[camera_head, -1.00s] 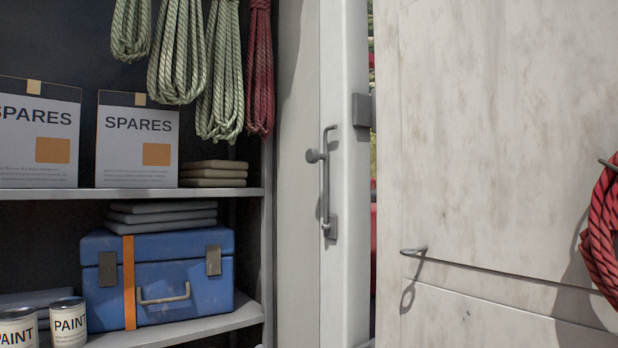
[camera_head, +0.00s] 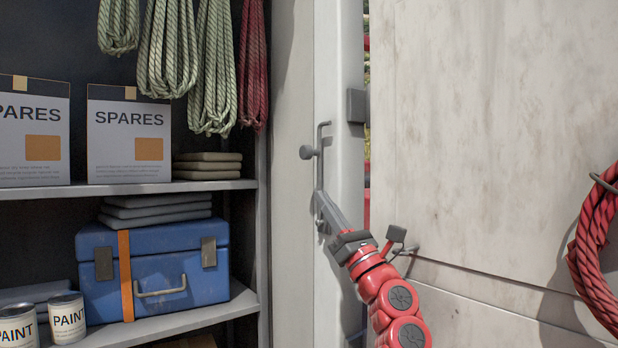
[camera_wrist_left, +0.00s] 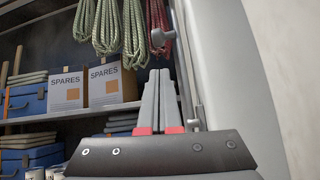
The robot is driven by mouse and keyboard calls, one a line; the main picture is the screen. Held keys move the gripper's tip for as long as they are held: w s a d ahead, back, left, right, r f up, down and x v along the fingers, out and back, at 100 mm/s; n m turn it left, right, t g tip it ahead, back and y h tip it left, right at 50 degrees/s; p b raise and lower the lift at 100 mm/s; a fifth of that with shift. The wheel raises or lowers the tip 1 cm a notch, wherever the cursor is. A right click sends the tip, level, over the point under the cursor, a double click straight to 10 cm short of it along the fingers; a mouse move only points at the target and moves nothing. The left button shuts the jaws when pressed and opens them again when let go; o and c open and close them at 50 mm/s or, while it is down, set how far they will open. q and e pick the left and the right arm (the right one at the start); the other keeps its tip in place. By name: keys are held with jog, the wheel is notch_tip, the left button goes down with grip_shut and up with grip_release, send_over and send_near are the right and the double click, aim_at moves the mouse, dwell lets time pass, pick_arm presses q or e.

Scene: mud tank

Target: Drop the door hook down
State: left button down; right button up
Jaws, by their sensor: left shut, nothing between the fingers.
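The door hook (camera_head: 320,165) is a thin grey rod standing upright on the pale door post, with a bent top end. It also shows in the wrist view (camera_wrist_left: 193,90), right of the fingers. A round grey knob (camera_head: 307,152) sits beside the rod; it shows in the wrist view (camera_wrist_left: 162,38) too. The wrist view shows the two fingers (camera_wrist_left: 158,78) together. My right gripper is out of view.
The pale door panel (camera_head: 490,130) fills the right, with a small metal eye (camera_head: 412,249) near my wrist and a red rope coil (camera_head: 597,245). Shelves (camera_head: 215,186) hold boxes and a blue toolbox (camera_head: 165,262) at left. Ropes (camera_head: 165,50) hang above.

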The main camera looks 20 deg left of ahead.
pick_arm(q)
jog(key=p+x, duration=0.5)
jog(key=x, duration=0.4)
jog(key=shift+w+a+r, duration=0.15)
jog(key=shift+a+r, duration=0.05)
jog(key=shift+a, duration=0.05)
